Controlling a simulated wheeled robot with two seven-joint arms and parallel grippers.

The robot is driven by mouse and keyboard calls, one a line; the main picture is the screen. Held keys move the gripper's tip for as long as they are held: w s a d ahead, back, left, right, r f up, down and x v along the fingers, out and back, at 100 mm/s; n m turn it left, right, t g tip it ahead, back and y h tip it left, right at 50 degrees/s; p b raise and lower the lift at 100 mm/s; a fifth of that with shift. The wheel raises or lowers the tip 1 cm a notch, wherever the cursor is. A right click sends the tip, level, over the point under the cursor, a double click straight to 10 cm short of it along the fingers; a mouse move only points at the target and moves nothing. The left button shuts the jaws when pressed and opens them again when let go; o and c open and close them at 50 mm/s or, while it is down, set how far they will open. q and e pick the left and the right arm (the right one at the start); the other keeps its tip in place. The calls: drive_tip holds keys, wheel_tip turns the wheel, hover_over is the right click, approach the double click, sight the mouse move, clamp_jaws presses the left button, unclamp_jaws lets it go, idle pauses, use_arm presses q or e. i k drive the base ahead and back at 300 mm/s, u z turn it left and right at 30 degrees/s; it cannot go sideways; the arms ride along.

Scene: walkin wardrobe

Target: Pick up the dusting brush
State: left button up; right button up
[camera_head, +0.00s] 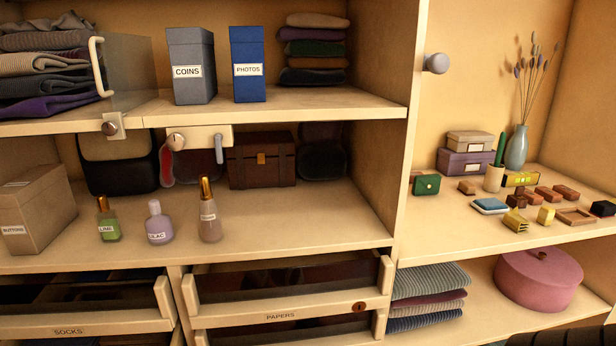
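I cannot make out a dusting brush for certain. A green upright stick (500,149) stands in a small cream cup (493,178) on the right shelf; I cannot tell whether it is a brush handle. A small grey-blue piece (219,148) hangs at the right end of a cream block under the upper left shelf; I cannot tell what it is. Neither gripper can be made out. A dark ribbed shape shows at the bottom right edge, too cut off to identify.
Three bottles (158,223) and a buttons box (38,212) stand on the middle left shelf. Drawers below stand partly open (285,312). A vase (516,149) and several small blocks crowd the right shelf. A round pink box (540,278) sits lower right.

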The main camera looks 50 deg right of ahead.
sight(502, 144)
drive_tip(key=z, duration=2.7)
